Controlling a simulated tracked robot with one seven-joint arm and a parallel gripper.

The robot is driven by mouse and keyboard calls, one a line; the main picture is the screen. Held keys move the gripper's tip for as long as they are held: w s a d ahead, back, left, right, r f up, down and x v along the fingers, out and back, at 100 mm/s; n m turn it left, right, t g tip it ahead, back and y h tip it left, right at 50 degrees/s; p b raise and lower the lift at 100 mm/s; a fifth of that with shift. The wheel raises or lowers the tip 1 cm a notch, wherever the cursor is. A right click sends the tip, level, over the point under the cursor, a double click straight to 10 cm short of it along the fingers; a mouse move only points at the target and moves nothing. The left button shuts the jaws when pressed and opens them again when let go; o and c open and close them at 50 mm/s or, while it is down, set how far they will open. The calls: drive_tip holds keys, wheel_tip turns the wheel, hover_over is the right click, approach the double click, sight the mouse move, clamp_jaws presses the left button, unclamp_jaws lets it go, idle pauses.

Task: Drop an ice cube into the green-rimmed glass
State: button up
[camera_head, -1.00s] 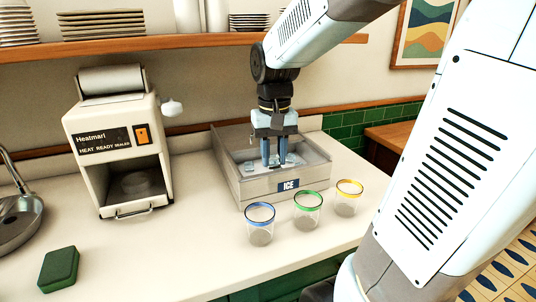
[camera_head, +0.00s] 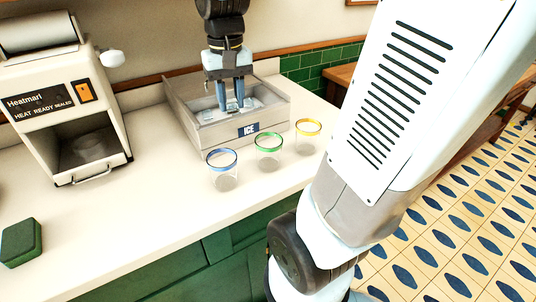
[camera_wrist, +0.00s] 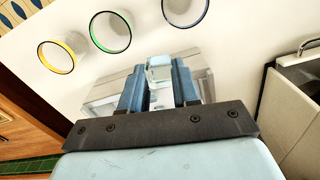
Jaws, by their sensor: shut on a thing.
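The green-rimmed glass (camera_head: 268,158) stands upright on the counter between the blue-rimmed and yellow-rimmed glasses, in front of the ice bin. Its green rim (camera_wrist: 92,30) shows in the upper left of the wrist view. The grey ice bin (camera_head: 212,138), labelled ICE, holds pale ice. My gripper (camera_head: 231,106) points down inside the bin's outline in the head view, behind the glasses. In the wrist view, the blue fingers of my gripper (camera_wrist: 160,78) are shut on a pale ice cube (camera_wrist: 159,68). In the head view, the cube is hard to make out.
The blue-rimmed glass (camera_head: 223,172) stands left of the green one, the yellow-rimmed glass (camera_head: 308,138) right of it, close by. A Heatmari machine (camera_head: 62,110) and a dark green block (camera_head: 21,242) are on the left. Counter (camera_head: 150,215) in front of the machine is clear.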

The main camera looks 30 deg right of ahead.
drive_tip(key=s+d+r, duration=0.2)
drive_tip(key=s+d, duration=0.2)
drive_tip(key=d, duration=0.5)
wheel_tip(320, 180, down, 6)
drive_tip(key=shift+d, duration=0.15)
idle(0.3)
drive_tip(key=o, duration=1.1)
drive_tip(key=shift+r, duration=0.1)
wheel_tip(320, 180, up, 14)
drive_tip(key=shift+f, duration=0.2)
